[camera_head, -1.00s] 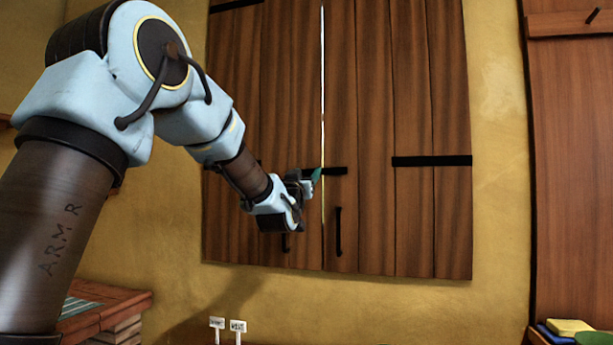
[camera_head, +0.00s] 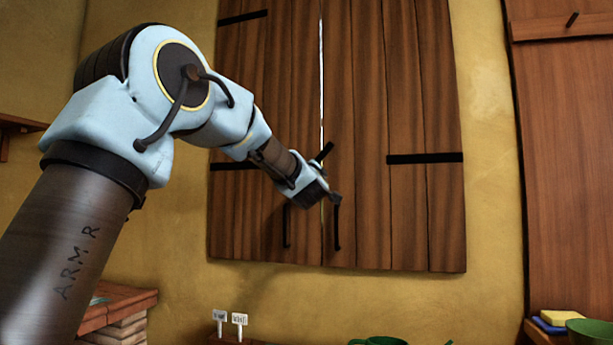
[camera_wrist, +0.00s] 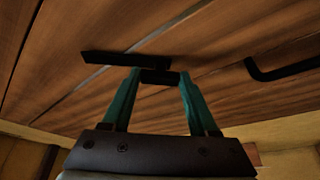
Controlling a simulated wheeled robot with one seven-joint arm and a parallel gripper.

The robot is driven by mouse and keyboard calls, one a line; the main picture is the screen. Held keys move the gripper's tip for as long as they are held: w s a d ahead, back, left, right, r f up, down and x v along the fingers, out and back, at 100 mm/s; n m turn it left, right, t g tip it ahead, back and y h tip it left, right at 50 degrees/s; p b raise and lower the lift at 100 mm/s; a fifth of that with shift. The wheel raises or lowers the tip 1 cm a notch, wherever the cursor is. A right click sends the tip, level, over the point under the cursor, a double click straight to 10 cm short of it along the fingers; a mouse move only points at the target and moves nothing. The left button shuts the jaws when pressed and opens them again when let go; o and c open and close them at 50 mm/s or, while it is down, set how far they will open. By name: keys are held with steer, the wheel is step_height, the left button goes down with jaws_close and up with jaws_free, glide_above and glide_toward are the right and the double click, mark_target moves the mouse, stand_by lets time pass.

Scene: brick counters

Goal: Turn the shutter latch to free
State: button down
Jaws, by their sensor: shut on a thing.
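The shutter latch (camera_head: 324,151) is a short black bar at the seam between two brown wooden shutter leaves (camera_head: 372,120). In the head view it is tilted, its visible end pointing up and right. The wrist view shows the black latch bar (camera_wrist: 112,57) crossing the bright seam just beyond my fingertips. My gripper (camera_wrist: 158,74) has its green fingers on either side of a black part at the latch and is shut on it. In the head view my gripper (camera_head: 326,182) covers the lower part of the latch, and its fingers are hidden.
Black pull handles (camera_head: 337,226) hang below the latch, one close under my gripper. A black hinge strap (camera_head: 425,158) crosses the right leaf. Two small white signs (camera_head: 239,319), a green bowl (camera_head: 378,341) and a yellow block (camera_head: 562,317) stand low in front of the wall.

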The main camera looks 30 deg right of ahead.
steer(key=shift+r+n+g+y+p, duration=0.1)
steer(key=shift+n+g+y+p, duration=0.4)
steer(key=shift+n, duration=0.95)
steer(key=shift+r+n+g+y+p, duration=0.15)
steer(key=shift+n+y+p, duration=0.45)
steer(key=shift+n, duration=0.8)
steer(key=shift+n+g+y+p, duration=0.35)
steer(key=shift+n+p, duration=0.4)
steer(key=shift+n, duration=0.7)
steer(key=shift+c, duration=0.8)
jaws_free()
steer(key=shift+s, duration=0.1)
steer(key=b+v, duration=0.2)
steer(key=v, duration=0.8)
steer(key=shift+s, duration=0.3)
steer(key=shift+a+f, duration=0.1)
